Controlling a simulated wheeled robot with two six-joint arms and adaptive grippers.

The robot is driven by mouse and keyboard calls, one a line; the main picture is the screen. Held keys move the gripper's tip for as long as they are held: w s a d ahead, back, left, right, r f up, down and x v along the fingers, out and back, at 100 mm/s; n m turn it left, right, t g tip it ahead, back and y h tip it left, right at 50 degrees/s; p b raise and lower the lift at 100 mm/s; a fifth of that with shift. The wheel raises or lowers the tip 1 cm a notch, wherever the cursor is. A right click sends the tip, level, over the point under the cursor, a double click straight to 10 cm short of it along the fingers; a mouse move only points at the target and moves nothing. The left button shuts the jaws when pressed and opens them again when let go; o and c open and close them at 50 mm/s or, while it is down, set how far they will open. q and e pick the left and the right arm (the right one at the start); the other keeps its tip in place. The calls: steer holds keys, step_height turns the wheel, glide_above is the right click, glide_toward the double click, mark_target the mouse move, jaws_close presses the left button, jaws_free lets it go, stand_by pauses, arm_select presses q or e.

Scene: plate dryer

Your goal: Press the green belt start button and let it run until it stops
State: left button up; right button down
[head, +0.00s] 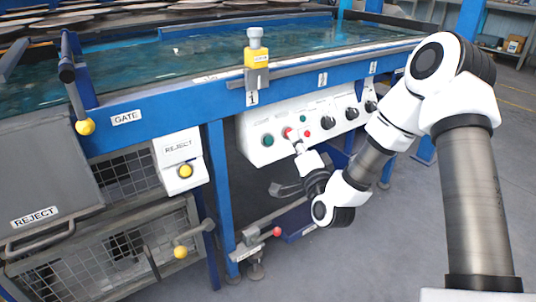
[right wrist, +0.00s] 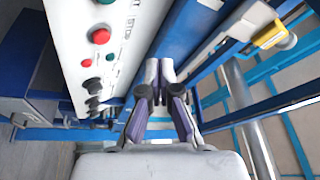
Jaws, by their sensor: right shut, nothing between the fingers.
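A white control panel (head: 268,122) under the blue beam carries a large green button (head: 267,140), which also shows cut off at the top edge of the right wrist view (right wrist: 105,2). A large red button (head: 287,132) is to its right, with a small green one (head: 306,133) further right. My right gripper (head: 296,143) is shut and empty in front of the panel, near the red button. In the right wrist view its fingertips (right wrist: 160,70) are beside the panel; contact cannot be told. My left gripper is out of view.
Several black knobs (head: 351,114) are right of the buttons. A yellow-topped device (head: 257,60) stands on the beam above. A REJECT box (head: 179,158) with a yellow button is at left. Grey floor is open at lower right.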

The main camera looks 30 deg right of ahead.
mark_target(268, 140)
steer(key=shift+r, duration=0.1)
steer(key=shift+w+a+f+b, duration=0.1)
steer(key=shift+w+f+b, duration=0.65)
steer(key=shift+w, duration=0.5)
steer(key=shift+w+a+f+b, duration=0.1)
steer(key=shift+w+f+b, duration=0.65)
steer(key=shift+w, duration=0.55)
steer(key=shift+w+a+f+b, duration=0.1)
steer(key=shift+w+f+b, duration=0.65)
steer(key=shift+w, duration=0.5)
steer(key=shift+w+f, duration=0.15)
steer(key=shift+w, duration=0.2)
